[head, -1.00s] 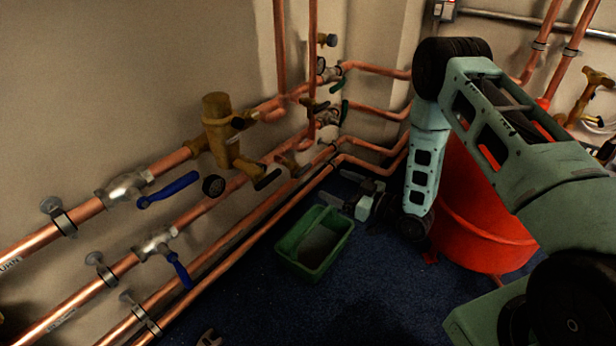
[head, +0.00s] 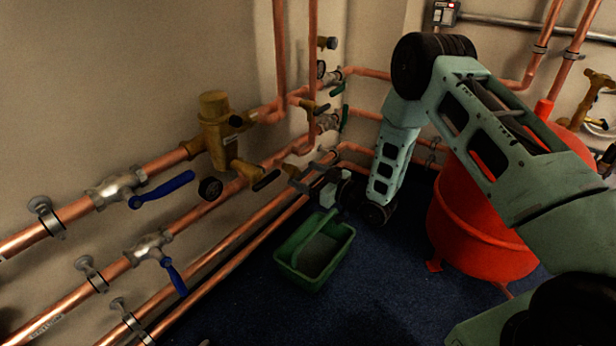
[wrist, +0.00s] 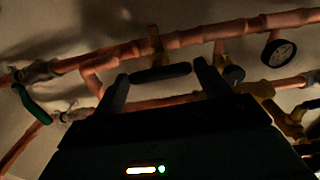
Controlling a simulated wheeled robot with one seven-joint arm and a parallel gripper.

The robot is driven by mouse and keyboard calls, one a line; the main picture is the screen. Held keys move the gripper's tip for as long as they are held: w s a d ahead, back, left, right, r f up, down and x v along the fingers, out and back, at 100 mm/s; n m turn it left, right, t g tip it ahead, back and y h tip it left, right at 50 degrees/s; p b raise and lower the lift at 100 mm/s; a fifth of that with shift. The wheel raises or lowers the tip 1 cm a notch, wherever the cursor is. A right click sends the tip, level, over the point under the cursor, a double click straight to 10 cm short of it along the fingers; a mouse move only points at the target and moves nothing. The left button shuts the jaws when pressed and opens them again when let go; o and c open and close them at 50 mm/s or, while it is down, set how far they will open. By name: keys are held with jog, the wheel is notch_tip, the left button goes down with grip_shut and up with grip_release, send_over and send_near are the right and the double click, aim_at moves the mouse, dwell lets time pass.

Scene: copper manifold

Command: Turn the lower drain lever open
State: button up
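The lower drain lever (head: 266,180) is a short black handle on a brass valve at the lower copper pipe in the head view. A black lever (wrist: 160,72), which looks like the same one, lies crosswise at the fingertips in the wrist view. My gripper (head: 294,179) is just right of the lever in the head view, close to the pipes. Its two dark fingers stand apart in the wrist view, one near each end of the lever. I cannot tell whether they touch it. A second black lever (head: 321,108) sits higher, on another brass valve.
Blue levers (head: 162,190) and a round gauge (head: 210,188) are left along the pipes. Green levers (head: 343,118) are at the back. A green crate (head: 342,240) stands on the floor below my gripper. A red tub (head: 470,235) stands right of my forearm.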

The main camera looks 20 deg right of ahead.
jog(key=c, duration=0.6)
jog(key=shift+n, duration=0.3)
jog(key=n+p, duration=0.1)
jog(key=n, duration=0.5)
jog(key=shift+s+a, duration=0.1)
jog(key=n+p, duration=0.1)
jog(key=n, duration=0.4)
jog(key=shift+f+n, duration=0.15)
jog(key=shift+n, duration=0.25)
jog(key=n+p, duration=0.1)
jog(key=n, duration=0.4)
jog(key=shift+f, duration=0.15)
jog(key=shift+n, duration=0.3)
jog(key=o, duration=1)
jog(key=shift+c, duration=0.2)
